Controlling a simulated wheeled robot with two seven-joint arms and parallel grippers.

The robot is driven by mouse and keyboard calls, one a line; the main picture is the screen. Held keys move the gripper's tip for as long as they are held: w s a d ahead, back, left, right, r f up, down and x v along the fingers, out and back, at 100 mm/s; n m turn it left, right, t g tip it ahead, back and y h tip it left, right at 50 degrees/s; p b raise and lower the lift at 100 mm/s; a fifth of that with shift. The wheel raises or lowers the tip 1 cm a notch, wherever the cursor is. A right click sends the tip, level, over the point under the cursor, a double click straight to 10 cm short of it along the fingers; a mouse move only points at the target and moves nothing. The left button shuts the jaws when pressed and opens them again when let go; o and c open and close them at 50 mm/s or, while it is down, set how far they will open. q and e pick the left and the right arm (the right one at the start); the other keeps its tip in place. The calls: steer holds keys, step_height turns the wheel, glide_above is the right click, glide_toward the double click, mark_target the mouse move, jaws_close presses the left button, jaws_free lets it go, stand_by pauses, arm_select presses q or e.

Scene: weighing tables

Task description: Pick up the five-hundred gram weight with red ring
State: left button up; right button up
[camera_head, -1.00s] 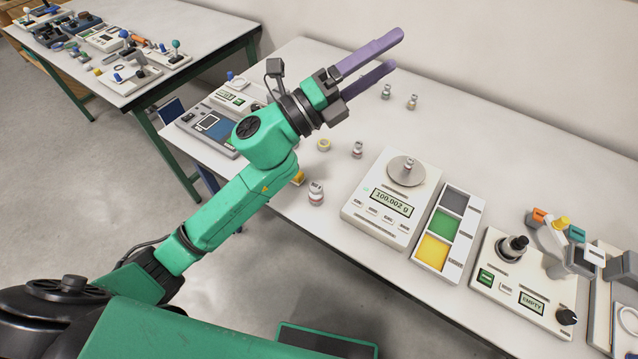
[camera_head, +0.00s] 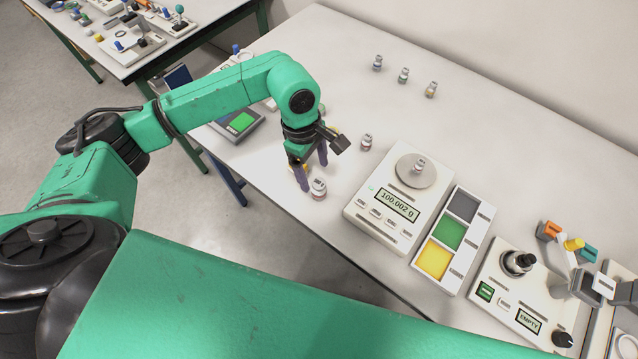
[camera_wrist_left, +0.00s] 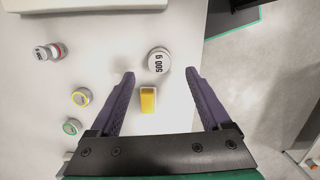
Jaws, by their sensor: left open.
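The 500 g weight (camera_wrist_left: 158,60) is a silver cylinder with its label facing up in the wrist view. In the head view it stands near the table's front edge (camera_head: 319,190), with a reddish band low on its side. My left gripper (camera_head: 313,176) points down at the table, open and empty. In the wrist view its purple fingers (camera_wrist_left: 160,73) lie either side of the weight's near side, and the weight sits just beyond the tips, apart from both. My right gripper is not in view.
A yellow block (camera_wrist_left: 148,99) lies between the fingers. A smaller red-ringed weight (camera_wrist_left: 48,52), a yellow-ringed one (camera_wrist_left: 80,97) and a green-ringed one (camera_wrist_left: 71,127) stand to the left. The scale (camera_head: 380,222) bears a small weight (camera_head: 420,165). Three more weights stand at the back.

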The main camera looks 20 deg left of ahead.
mark_target(319, 182)
arm_select(q)
steer(key=f+p, duration=0.1)
steer(key=f, duration=0.1)
steer(key=d+f+p, duration=0.1)
steer(key=f, duration=0.1)
steer(key=shift+s+d+f, duration=0.1)
steer(key=shift+s+f, duration=0.05)
steer(key=shift+s, duration=0.05)
steer(key=shift+f, duration=0.45)
steer(key=shift+w, duration=0.1)
jaws_close()
